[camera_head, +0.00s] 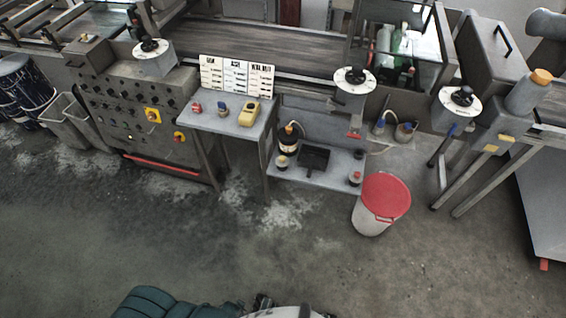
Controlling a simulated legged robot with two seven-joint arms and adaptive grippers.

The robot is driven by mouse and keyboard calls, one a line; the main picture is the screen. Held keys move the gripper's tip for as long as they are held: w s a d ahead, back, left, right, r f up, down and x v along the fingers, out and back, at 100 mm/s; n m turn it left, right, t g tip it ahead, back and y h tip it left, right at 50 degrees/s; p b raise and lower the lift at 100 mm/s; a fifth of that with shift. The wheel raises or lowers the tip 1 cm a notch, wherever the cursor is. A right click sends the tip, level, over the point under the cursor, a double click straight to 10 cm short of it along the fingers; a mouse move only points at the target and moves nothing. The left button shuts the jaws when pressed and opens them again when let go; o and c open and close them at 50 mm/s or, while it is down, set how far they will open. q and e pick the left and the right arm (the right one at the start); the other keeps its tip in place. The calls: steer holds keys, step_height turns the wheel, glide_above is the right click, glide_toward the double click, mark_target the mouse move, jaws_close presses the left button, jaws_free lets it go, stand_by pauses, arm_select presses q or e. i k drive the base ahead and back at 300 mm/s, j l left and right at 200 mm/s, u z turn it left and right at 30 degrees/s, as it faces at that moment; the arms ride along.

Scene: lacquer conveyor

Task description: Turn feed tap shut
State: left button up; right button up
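I cannot tell for certain which fitting is the feed tap. A small red handle (354,134) sits below the middle dial, at the front of the conveyor. A small blue handle (453,130) sits below the right dial. Black knobs top round white dials at the left (150,46), middle (355,77) and right (462,96). The handles are too small to tell their open or shut position. Neither of my grippers can be made out.
A white bucket with a red lid (387,195) stands on the floor below the conveyor. A low shelf (315,168) holds bottles and a dark tray. A grey table (222,118) holds small coloured items. A control cabinet (135,105) stands left. The foreground floor is clear.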

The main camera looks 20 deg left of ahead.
mark_target(453, 126)
steer(key=i+z, duration=0.15)
steer(key=z, duration=0.2)
steer(key=i+z, duration=0.3)
steer(key=j+z, duration=0.1)
steer(key=z, duration=0.25)
